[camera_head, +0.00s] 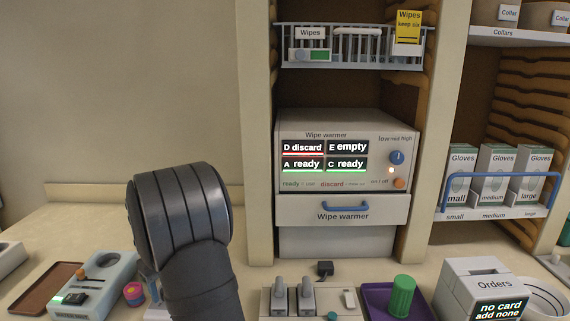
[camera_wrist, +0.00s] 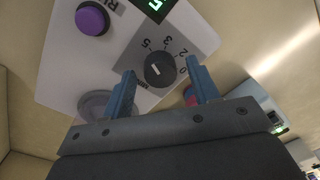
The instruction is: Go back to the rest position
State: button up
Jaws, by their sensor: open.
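My gripper (camera_wrist: 160,92) shows in the wrist view with its two blue fingers apart. A black dial (camera_wrist: 160,70) on a grey number plate, part of a white device (camera_wrist: 75,60), appears between and beyond the fingertips. Whether the fingers touch the dial, I cannot tell. No object is held in the fingers. In the head view my dark arm rises in front of the counter at left of centre, and my gripper is not visible there.
The wipe warmer (camera_head: 345,150) stands in the middle bay, its drawer (camera_head: 342,209) shut. On the counter are a brown tray (camera_head: 40,285), a purple tray (camera_head: 378,300) with a green cylinder (camera_head: 402,297), and an Orders box (camera_head: 485,280). The device carries a purple button (camera_wrist: 92,20).

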jog(key=m, duration=1.2)
dwell(0.3)
jog(key=shift+m, duration=0.3)
dwell(2.8)
